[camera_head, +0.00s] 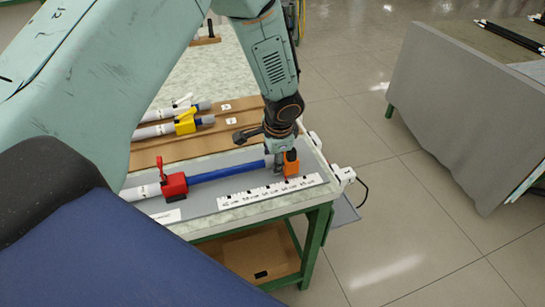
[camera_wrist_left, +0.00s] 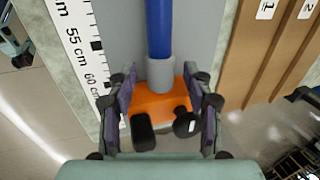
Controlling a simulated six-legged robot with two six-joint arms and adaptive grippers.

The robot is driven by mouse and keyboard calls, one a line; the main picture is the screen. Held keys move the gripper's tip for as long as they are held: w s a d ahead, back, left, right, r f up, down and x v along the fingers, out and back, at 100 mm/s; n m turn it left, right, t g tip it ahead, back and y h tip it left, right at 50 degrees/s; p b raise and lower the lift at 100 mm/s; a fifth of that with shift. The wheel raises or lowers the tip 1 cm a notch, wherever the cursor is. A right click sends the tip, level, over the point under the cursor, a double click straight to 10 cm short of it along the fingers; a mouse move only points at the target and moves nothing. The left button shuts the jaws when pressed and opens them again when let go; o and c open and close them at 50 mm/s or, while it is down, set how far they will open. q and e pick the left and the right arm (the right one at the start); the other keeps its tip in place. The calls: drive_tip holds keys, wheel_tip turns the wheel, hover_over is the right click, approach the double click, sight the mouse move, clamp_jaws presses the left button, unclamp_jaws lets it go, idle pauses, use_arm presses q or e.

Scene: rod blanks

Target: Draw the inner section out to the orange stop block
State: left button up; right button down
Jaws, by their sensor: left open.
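The blue inner section (camera_head: 225,173) extends from the red clamp (camera_head: 174,185), whose lever stands up, on the grey outer tube (camera_head: 140,193). In the left wrist view the blue inner section (camera_wrist_left: 159,30) ends in a grey end piece (camera_wrist_left: 160,74). This end piece appears to meet the orange stop block (camera_wrist_left: 158,103); whether they touch is not certain. The orange stop block (camera_head: 291,168) stands at the table's right end. My left gripper (camera_head: 279,166) is open, pointing down there; in its wrist view its fingers (camera_wrist_left: 161,84) stand either side of the end piece and block, apart from them.
A white centimetre scale (camera_head: 270,190) lies along the table's front edge. Behind, brown slots hold grey tubes with a yellow clamp (camera_head: 186,122) and a white clamp (camera_head: 183,100). A grey-draped table (camera_head: 465,95) stands at the right across open floor.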

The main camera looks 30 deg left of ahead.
use_arm(q)
drive_tip(key=v, duration=1.2)
drive_tip(key=shift+f, duration=0.1)
